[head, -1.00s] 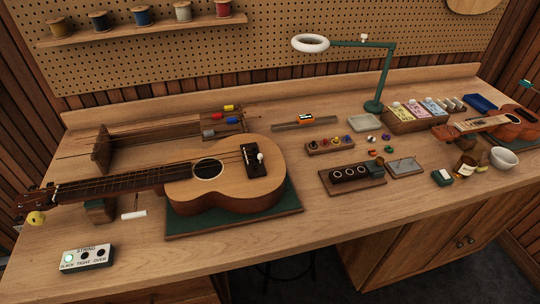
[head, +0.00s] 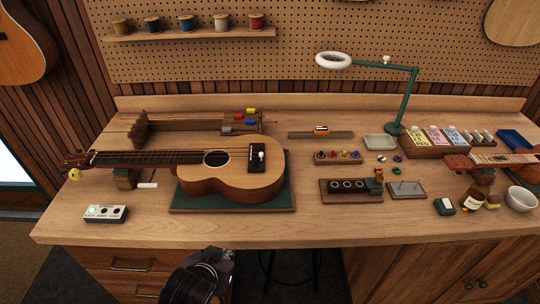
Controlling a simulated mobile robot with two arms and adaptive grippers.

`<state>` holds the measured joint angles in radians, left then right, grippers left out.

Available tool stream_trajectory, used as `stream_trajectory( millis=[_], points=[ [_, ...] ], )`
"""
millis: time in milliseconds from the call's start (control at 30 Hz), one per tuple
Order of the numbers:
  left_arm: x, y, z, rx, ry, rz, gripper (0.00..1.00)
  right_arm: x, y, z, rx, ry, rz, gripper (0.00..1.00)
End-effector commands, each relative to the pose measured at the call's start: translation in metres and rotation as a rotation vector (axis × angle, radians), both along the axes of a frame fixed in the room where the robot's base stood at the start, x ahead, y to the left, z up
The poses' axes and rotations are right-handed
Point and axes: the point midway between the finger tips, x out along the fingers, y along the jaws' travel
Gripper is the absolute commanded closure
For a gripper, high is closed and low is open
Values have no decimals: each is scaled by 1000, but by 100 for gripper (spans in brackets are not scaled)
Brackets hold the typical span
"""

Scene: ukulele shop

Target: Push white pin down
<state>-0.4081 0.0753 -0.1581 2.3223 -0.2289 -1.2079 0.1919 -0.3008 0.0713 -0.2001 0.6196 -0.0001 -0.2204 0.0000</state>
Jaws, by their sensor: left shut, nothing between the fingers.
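The white pin (head: 261,154) stands up from the dark bridge (head: 256,159) of the ukulele (head: 232,180), its round white head above the bridge. The ukulele lies face up on a green mat (head: 285,200), its neck pointing left. My left gripper (head: 222,256) is dark and shut, with nothing held. It is low at the bottom of the head view, in front of the bench edge and well apart from the pin. Its fingertips are small and hard to make out. My right gripper is not in view.
A string box (head: 105,214) with one light lit sits at the front left of the bench (head: 330,222). A rack with coloured handles (head: 190,127) lies behind the ukulele. A block with round holes (head: 350,190) and a green lamp (head: 396,128) stand to the right.

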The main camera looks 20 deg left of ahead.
Motion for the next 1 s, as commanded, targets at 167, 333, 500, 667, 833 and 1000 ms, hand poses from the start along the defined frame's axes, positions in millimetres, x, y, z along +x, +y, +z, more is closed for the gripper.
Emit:
stream_trajectory(
  millis=[167, 333, 500, 667, 833, 1000],
  points=[
    [69, 1, 59, -1, -270, 62, 100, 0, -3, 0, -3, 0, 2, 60],
    [125, -8, 120, -7, -526, 73, 100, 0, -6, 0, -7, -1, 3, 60],
    [159, -24, 175, -19, -728, 50, 100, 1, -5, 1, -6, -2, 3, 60],
    [171, -30, 191, -23, -785, 36, 100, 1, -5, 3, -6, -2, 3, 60],
    [193, -27, 192, -21, -785, 35, 100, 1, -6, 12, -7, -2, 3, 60],
    [225, -23, 190, -21, -782, 34, 100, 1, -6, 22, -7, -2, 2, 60]
  ],
)
